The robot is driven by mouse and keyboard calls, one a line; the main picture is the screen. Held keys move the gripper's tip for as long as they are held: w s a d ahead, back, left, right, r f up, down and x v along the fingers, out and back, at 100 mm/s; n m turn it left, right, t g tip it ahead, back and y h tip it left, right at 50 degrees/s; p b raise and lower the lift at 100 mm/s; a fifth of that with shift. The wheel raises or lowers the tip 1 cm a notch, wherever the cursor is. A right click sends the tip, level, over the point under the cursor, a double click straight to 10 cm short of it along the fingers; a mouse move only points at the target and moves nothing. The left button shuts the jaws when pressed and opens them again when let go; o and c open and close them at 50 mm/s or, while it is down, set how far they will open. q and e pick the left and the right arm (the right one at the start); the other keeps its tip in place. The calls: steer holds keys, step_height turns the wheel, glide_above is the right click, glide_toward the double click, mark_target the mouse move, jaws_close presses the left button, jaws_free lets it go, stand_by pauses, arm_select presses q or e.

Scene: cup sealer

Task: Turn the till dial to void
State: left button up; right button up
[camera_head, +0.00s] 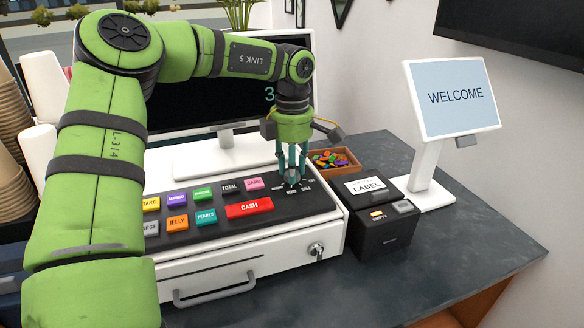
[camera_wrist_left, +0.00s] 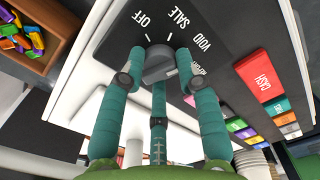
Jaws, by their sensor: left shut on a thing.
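The till (camera_head: 240,262) is a white cash register with a black key panel. Its grey dial (camera_wrist_left: 158,64) is at the right end of the panel, with the printed labels OFF, SALE and VOID around it and another label partly hidden by a finger. My left gripper (camera_head: 291,178) points down over the dial, and its teal fingers are closed around the knob. In the left wrist view the gripper (camera_wrist_left: 160,75) has fingers on both sides of the dial. I cannot tell for sure which label the dial points to. My right gripper is not in view.
A black label printer (camera_head: 383,228) stands right of the till, beside a white WELCOME display (camera_head: 458,98). A wooden box (camera_head: 333,170) of colourful pieces is behind the dial. A dark monitor stands behind the till, and stacked cups are at left. The counter's front right is clear.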

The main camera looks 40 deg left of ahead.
arm_select(q)
steer(key=shift+f+m, duration=0.1)
steer(key=shift+m, duration=0.2)
steer(key=o, duration=1.2)
steer(key=shift+c, duration=0.2)
step_height(320, 180, up, 12)
